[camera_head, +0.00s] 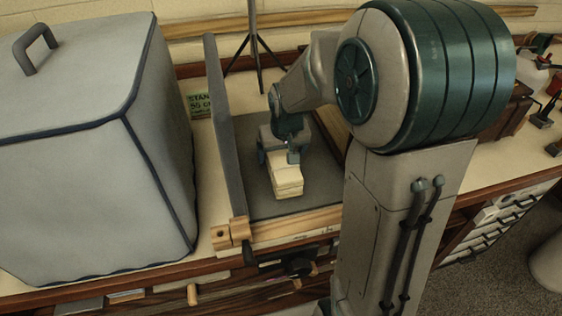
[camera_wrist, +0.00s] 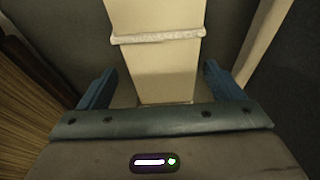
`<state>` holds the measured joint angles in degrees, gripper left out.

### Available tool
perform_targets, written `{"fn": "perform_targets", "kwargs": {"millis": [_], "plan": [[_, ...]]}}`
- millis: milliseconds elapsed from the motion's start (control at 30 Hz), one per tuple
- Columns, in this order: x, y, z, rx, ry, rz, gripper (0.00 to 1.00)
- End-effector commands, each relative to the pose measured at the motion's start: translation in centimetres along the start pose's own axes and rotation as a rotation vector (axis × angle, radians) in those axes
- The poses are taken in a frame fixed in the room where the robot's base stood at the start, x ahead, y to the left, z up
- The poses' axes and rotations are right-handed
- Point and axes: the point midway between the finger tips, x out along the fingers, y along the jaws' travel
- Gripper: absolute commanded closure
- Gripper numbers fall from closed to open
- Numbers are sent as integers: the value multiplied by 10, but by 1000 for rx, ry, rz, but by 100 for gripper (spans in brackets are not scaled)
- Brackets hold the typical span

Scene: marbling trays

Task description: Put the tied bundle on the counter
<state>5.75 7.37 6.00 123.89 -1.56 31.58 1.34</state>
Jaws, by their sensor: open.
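The tied bundle (camera_head: 288,183) is a cream, layered block lying on the grey floor of a wooden-edged tray (camera_head: 250,190). In the wrist view the bundle (camera_wrist: 155,72) runs up the middle, with a pale tie band across it. My gripper (camera_head: 279,157) is over the bundle's far part in the head view. In the wrist view my gripper (camera_wrist: 160,72) is open, one blue finger on each side of the bundle, with visible gaps. The bundle's far end is hidden under my gripper in the head view. The counter (camera_head: 207,135) is cream and surrounds the tray.
A large grey covered box (camera_head: 90,150) with a handle stands left. An upright grey panel (camera_head: 225,130) edges the tray's left side. A green sign (camera_head: 199,105) and a dark tripod stand (camera_head: 254,45) are behind. Tools and a dark box (camera_head: 508,110) are at right.

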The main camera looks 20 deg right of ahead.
Motion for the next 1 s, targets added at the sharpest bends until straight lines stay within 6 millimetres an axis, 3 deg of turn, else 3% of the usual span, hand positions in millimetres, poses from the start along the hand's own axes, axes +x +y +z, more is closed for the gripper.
{"fn": "perform_targets", "kwargs": {"millis": [200, 467, 567, 700, 767, 1000], "plan": [[27, -2, 0, 0, -2, -1, 13], [29, -2, 0, -1, 0, 0, 13], [29, -2, 0, -1, 0, 0, 35], [29, -2, 0, -1, 0, 0, 74], [28, -2, -1, -1, 2, 0, 79], [24, -2, -3, 0, 4, 0, 79]]}}
